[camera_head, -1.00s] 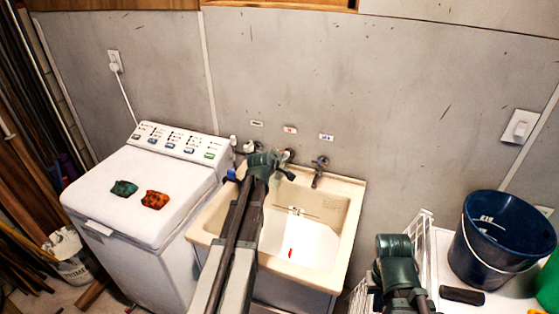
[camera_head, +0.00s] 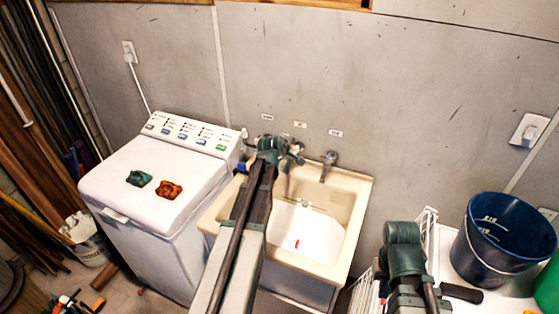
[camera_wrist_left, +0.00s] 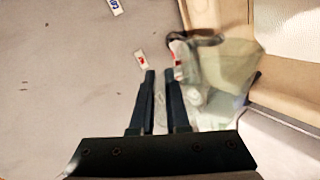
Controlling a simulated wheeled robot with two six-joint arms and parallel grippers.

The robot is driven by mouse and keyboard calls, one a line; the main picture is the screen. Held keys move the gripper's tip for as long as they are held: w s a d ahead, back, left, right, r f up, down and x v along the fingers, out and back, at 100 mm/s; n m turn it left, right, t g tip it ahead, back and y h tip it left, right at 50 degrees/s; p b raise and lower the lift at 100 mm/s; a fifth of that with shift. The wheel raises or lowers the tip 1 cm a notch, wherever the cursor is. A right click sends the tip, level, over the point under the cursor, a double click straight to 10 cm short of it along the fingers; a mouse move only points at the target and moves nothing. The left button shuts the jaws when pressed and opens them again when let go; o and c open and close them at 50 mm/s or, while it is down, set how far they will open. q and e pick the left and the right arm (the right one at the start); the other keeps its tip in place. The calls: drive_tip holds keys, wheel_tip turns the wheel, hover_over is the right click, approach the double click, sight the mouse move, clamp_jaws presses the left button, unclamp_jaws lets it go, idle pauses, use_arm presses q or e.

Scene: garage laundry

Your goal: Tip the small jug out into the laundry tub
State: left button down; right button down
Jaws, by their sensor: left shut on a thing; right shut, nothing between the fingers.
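The laundry tub (camera_head: 358,200) is cream-coloured and stands against the wall, with a small red thing in its basin. My left gripper (camera_head: 290,152) is at the back of the tub, near the taps. In the left wrist view its fingers (camera_wrist_left: 162,76) are close together, shut on a narrow pale part that looks like the handle of the small jug. The translucent, greenish jug (camera_wrist_left: 228,66) shows just right of the fingers. In the head view the gripper largely hides the jug; its tilt and contents cannot be told. My right gripper (camera_head: 403,236) is shut and empty, beside the white rack.
A washing machine (camera_head: 125,200) stands left of the tub, with a green cloth (camera_head: 139,178) and an orange cloth (camera_head: 169,190) on top. Right are a white rack (camera_head: 431,228), blue bucket (camera_head: 485,250) and dark object (camera_head: 461,293). A tap (camera_head: 328,166) rises behind the tub.

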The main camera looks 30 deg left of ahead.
use_arm(q)
drive_tip(key=shift+r+p, duration=0.35)
drive_tip(key=shift+r, duration=0.35)
drive_tip(key=shift+f, duration=0.1)
use_arm(e)
drive_tip(key=shift+r, duration=0.6)
use_arm(q)
drive_tip(key=shift+r+n+h+p, duration=0.3)
drive_tip(key=shift+n+h+p, duration=0.1)
drive_tip(key=shift+h, duration=0.1)
drive_tip(key=shift+a+r+n+h, duration=0.15)
drive_tip(key=shift+n+h, duration=0.55)
drive_tip(key=shift+h, duration=0.2)
drive_tip(key=shift+n+h, duration=0.6)
drive_tip(key=shift+h, duration=0.1)
drive_tip(key=shift+d+r, duration=0.15)
drive_tip(key=shift+d, duration=0.05)
use_arm(e)
drive_tip(key=shift+r, duration=0.5)
